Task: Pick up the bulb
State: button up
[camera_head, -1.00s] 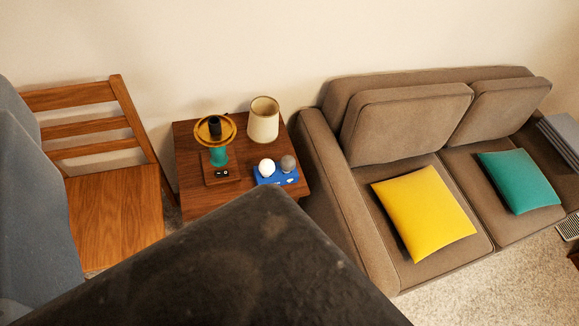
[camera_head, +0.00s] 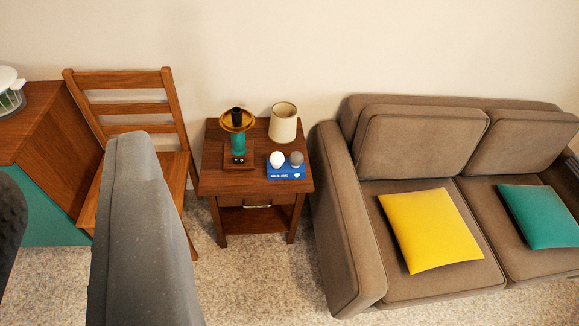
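A white rounded thing (camera_head: 277,159), which looks like the bulb, sits on the left part of a blue box (camera_head: 287,174). A grey rounded thing (camera_head: 297,158) stands just right of it on the same box. The box lies at the front right of a small brown side table (camera_head: 213,182). A grey part of mine (camera_head: 145,240) rises at the lower left, well left of the bulb, and another dark part cuts the left edge.
A cream lampshade (camera_head: 283,125) stands behind the box. A green lamp-like stand with a gold dish (camera_head: 236,122) is to its left. A wooden chair (camera_head: 125,108) is left of the table, a brown sofa (camera_head: 345,215) right. Carpet in front is clear.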

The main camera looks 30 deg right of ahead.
aim_at(277, 158)
jog(key=z, duration=0.65)
jog(key=i, duration=1)
jog(key=u, duration=0.35)
jog(key=k, duration=0.9)
jog(key=u, duration=0.05)
jog(key=i, duration=0.85)
jog(key=z, duration=0.1)
